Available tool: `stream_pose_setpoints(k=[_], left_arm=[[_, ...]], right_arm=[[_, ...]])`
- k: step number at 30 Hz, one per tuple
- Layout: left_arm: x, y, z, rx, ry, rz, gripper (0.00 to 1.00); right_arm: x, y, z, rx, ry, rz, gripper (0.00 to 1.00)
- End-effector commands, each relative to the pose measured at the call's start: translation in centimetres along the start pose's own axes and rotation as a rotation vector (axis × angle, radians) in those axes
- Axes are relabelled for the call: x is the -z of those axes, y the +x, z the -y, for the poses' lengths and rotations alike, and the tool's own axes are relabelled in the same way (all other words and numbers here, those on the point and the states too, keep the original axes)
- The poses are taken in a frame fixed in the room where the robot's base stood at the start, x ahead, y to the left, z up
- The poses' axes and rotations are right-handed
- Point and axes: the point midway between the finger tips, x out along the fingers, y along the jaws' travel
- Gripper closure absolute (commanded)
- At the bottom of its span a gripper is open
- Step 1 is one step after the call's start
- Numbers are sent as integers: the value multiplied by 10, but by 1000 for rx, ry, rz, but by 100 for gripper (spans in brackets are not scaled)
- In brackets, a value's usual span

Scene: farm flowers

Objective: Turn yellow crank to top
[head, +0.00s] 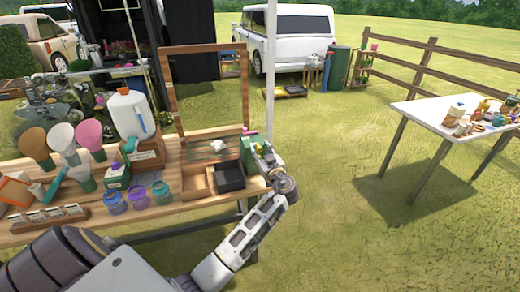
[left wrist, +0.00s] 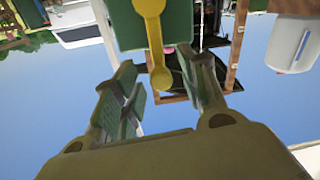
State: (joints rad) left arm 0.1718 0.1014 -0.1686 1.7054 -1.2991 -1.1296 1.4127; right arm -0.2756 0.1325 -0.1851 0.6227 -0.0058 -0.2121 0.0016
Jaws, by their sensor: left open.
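The yellow crank (left wrist: 153,38) is a short bar with a round knob at each end, on the face of a green box (left wrist: 182,22) in the left wrist view. Its lower knob in that picture lies between the spread fingers of my left gripper (left wrist: 165,95), and I see a gap on both sides. In the head view my left gripper (head: 264,158) is at the right end of the wooden table, close against the green box (head: 247,152). The crank shows there only as a small yellow spot (head: 259,148), partly hidden by the gripper. My right gripper is not in view.
An upright wooden frame (head: 172,95) stands behind. Open grass lies to the right, before a white table (head: 425,112).

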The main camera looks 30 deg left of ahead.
Motion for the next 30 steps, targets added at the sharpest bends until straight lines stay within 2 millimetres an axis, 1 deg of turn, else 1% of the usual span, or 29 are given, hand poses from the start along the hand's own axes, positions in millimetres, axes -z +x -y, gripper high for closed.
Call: stream_pose_setpoints(k=[2,6,16,26,30], left_arm=[[1,7,0,0,0,0,58],[0,13,0,0,0,0,58],[0,15,0,0,0,0,58],[0,14,0,0,0,0,100],[0,14,0,0,0,1,100]], right_arm=[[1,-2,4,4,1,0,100],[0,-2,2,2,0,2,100],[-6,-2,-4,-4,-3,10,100],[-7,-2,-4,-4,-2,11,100],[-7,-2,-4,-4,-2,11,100]])
